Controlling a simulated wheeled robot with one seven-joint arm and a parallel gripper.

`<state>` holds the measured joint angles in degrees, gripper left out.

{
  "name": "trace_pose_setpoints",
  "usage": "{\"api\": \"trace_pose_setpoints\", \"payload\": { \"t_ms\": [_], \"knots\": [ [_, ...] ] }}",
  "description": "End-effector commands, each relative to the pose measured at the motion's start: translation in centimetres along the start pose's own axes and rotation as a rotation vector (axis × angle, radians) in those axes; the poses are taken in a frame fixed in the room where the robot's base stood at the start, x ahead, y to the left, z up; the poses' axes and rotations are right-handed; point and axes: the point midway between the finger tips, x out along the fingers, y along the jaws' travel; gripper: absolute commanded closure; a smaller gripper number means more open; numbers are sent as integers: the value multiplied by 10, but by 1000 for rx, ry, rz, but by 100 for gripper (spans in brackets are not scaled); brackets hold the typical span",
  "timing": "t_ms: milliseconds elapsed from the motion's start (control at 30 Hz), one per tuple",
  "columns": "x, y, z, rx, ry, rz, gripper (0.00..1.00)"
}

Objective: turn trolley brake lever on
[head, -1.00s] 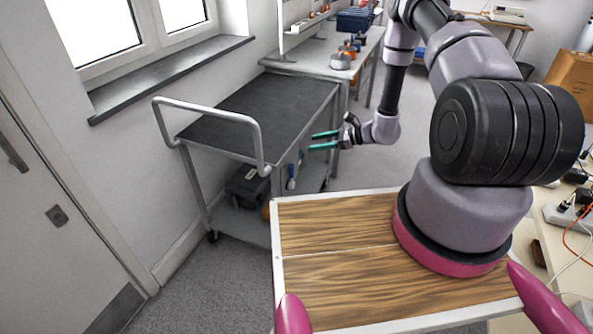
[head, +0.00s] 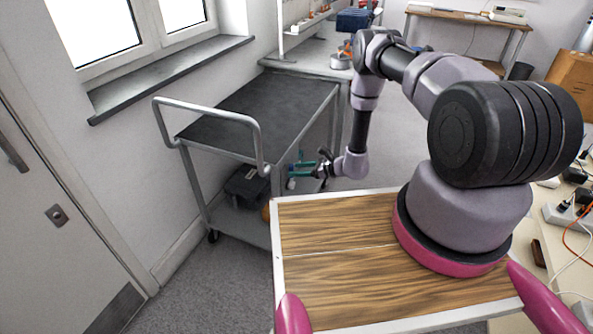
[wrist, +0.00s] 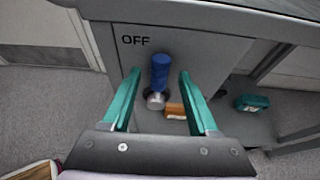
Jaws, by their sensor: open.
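The trolley (head: 262,112) has a dark top and a grey tube handle and stands by the wall under the window. In the wrist view its side panel (wrist: 206,61) carries the word OFF. The brake lever has a blue grip (wrist: 160,72) and a metal base (wrist: 155,100), and its grip points up, right of the word. My gripper (head: 300,169) is open at the trolley's side. In the wrist view the teal fingers of my gripper (wrist: 158,88) stand either side of the lever in the picture, with nothing held. I cannot tell whether they touch it.
The trolley's lower shelf (head: 240,223) holds a dark box (head: 247,187). In the wrist view an orange-brown block (wrist: 176,111) and a teal item (wrist: 251,103) show beyond the fingers. A workbench (head: 300,57) stands behind the trolley. Grey floor is clear at front left.

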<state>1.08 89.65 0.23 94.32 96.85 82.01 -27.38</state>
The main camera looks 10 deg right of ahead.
Motion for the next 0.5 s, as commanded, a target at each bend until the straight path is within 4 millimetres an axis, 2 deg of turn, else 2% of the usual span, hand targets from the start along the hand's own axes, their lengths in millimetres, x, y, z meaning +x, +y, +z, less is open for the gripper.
{"api": "trace_pose_setpoints", "payload": {
  "t_ms": [133, 400, 433, 500],
  "knots": [
    [9, 0, 0, 1, 0, 0, 40],
    [10, 0, 0, 1, 0, 0, 40],
    [10, 0, 0, 1, 0, 0, 48],
    [10, 0, 0, 1, 0, 0, 74]
  ]
}}
